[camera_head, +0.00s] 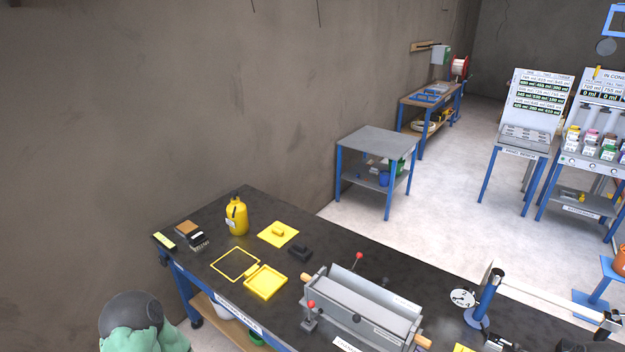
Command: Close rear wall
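The grey metal mixer trough (350,318) stands on the dark workbench at the lower middle. Its rear wall (372,290) is a long grey panel with a white label, on the far side. It appears to lean outward, but its exact angle is hard to tell. A red-knobbed lever (358,258) stands behind the trough, and another red-knobbed lever (311,310) stands at its near left. Wooden handles show at both ends.
On the dark workbench (345,240) are a yellow bottle (237,217), yellow frame (235,264), yellow tray (265,282), yellow lid (278,234) and black block (300,252). A dial gauge (462,298) and blue post (485,298) stand right of the trough. A grey-topped table (378,143) stands behind.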

